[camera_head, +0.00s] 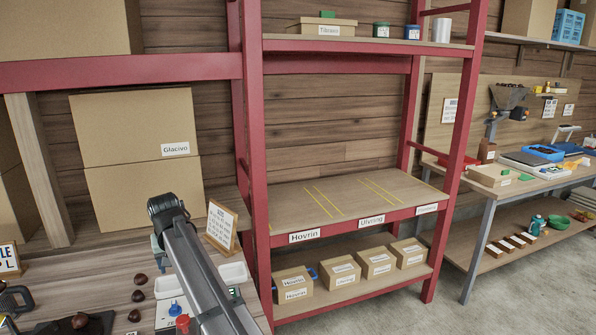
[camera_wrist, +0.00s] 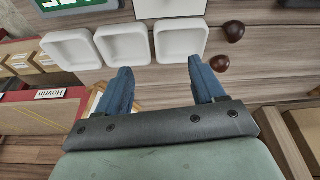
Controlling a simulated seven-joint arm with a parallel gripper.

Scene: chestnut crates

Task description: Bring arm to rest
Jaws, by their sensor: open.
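My gripper (camera_wrist: 158,88) is open in the wrist view, with two blue fingers apart and nothing between them. It hangs above the wooden worktop, near three white square trays (camera_wrist: 124,44) that look empty. In the head view my arm reaches over the worktop (camera_head: 95,280) at the lower left, and its links hide much of the gripper. Dark brown chestnuts (camera_head: 138,296) lie loose on the worktop left of the arm. Two chestnuts (camera_wrist: 220,64) also show beside the trays in the wrist view.
A small sign (camera_head: 221,226) stands close right of my arm. A large Glacivo box (camera_head: 140,130) stands behind it. A red-framed shelf (camera_head: 253,150) rises to the right, its middle board (camera_head: 340,197) bare, with several small boxes (camera_head: 292,284) below. A side bench (camera_head: 540,183) holds tools.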

